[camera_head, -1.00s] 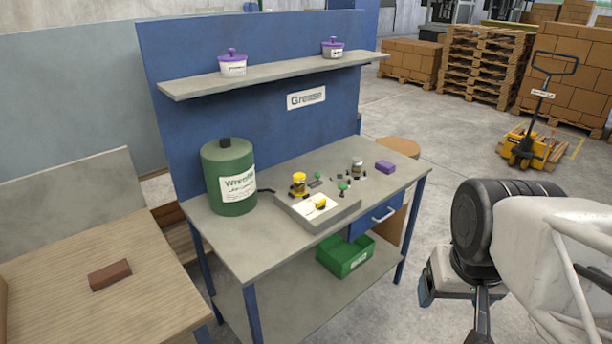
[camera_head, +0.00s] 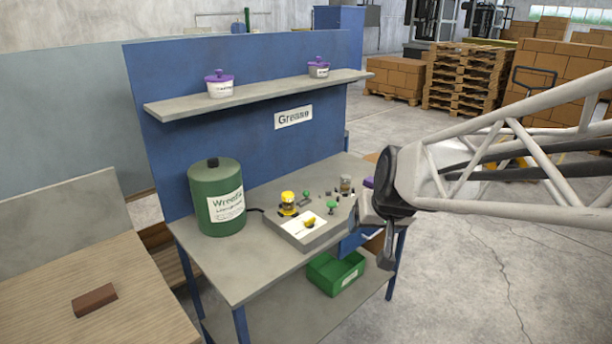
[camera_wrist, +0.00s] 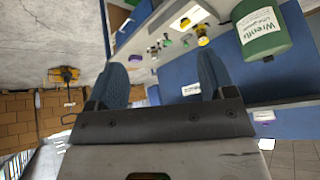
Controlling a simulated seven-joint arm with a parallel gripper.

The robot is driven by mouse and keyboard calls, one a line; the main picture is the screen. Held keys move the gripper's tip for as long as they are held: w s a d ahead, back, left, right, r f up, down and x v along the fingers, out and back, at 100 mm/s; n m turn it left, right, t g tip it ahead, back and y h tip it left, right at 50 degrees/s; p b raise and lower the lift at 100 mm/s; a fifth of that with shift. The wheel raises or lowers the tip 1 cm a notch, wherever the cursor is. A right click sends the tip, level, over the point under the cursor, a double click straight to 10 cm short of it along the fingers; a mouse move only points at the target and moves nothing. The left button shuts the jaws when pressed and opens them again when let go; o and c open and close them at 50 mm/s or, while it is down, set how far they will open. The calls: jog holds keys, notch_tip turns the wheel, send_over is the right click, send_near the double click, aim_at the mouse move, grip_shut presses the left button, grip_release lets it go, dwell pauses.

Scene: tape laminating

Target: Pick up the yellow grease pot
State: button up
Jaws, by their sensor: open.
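A small pot with a yellow top (camera_head: 288,203) stands upright on the workbench, at the back of a low grey tray. A smaller yellow piece (camera_head: 308,222) lies on the white sheet on that tray; I cannot tell what it is. In the wrist view, the yellow-topped pot (camera_wrist: 203,38) shows near the top edge. My gripper (camera_wrist: 162,72) is open and empty, its two dark fingers spread wide. In the head view my gripper (camera_head: 382,250) hangs at the right front of the bench, apart from the pot. It hides part of the bench's right end.
A large green drum (camera_head: 216,198) stands left of the tray (camera_head: 304,238). Small green-topped parts and a small jar (camera_head: 346,184) stand right of the pot. A shelf (camera_head: 250,95) with two purple-lidded pots overhangs the bench's back. A green bin (camera_head: 335,272) sits below.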

jog(key=w+a+f+t, duration=0.25)
jog(key=w+a, duration=0.35)
jog(key=w, duration=0.5)
jog(key=w+a+f+t, duration=0.25)
jog(key=w+a, duration=0.25)
jog(key=w, duration=0.6)
jog(key=m+t+h, duration=0.1)
jog(key=t+h, duration=0.1)
jog(key=t, duration=0.1)
send_near(288, 195)
jog(key=x, duration=0.3)
jog(key=shift+w+a+r, duration=0.1)
jog(key=shift+a, duration=0.05)
jog(key=shift+w, duration=0.1)
jog(key=shift+x, duration=1.2)
jog(key=shift+x, duration=2.55)
